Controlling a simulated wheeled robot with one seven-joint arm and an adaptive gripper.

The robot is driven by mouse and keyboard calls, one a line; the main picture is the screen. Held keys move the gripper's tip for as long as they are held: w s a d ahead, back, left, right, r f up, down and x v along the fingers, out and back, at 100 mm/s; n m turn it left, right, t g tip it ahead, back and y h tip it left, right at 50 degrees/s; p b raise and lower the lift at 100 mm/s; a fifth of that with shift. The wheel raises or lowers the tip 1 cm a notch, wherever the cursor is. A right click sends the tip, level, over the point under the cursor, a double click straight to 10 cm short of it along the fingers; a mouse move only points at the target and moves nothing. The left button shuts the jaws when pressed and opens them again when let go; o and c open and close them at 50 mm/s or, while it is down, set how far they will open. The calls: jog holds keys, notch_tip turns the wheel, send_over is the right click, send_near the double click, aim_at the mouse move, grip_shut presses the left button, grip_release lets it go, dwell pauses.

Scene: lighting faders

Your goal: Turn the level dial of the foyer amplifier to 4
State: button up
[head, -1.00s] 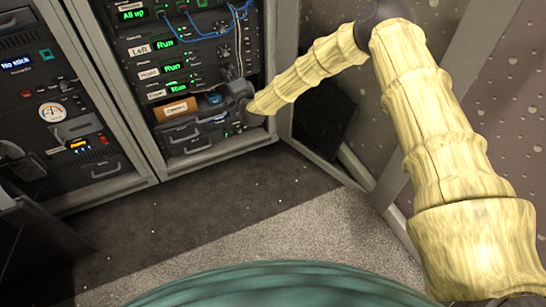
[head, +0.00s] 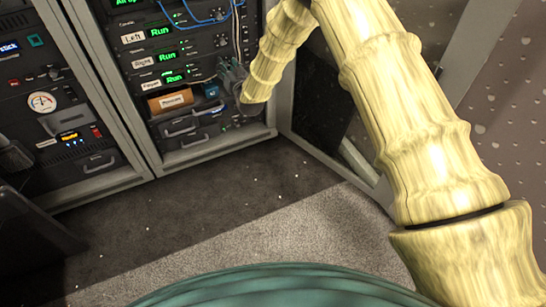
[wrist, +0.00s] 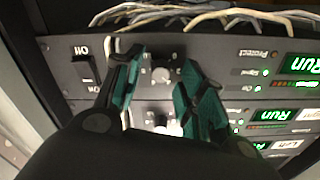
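The foyer amplifier (head: 150,85) is the lowest of three stacked units with green "Run" displays in the head view. The wrist view sees the rack upside down, and there the amplifier's dark front (wrist: 215,62) lies uppermost. My gripper (wrist: 160,82) is open around the dial, with a visible gap on each side. Contact cannot be seen. The dial's scale and setting are too small to read. In the head view my gripper (head: 230,75) is at the rack's right side and hides the dial.
A similar knob (wrist: 158,118) of the neighbouring unit lies close by. A black power switch (wrist: 87,68) is left of the fingers in the wrist view. Pale cables (wrist: 200,17) run along the amplifier's edge. A second rack with a gauge (head: 41,102) stands left.

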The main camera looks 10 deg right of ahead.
jog(key=n+b, duration=0.2)
jog(key=n, duration=0.1)
jog(key=shift+s+r, duration=0.1)
jog(key=shift+s, duration=0.2)
jog(key=p+v, duration=0.4)
jog(key=v, duration=0.6)
jog(key=s+d+f+g+h, duration=0.1)
jog(key=s+d+f+g, duration=0.2)
jog(key=s+f, duration=0.5)
jog(key=s+d+f+m+g+h, duration=0.1)
jog(key=s+d+f+g, duration=0.2)
jog(key=s+d+f, duration=0.3)
jog(key=shift+s+f+p, duration=0.3)
jog(key=shift+s+f, duration=1.2)
jog(key=shift+f, duration=1)
jog(key=shift+d, duration=0.1)
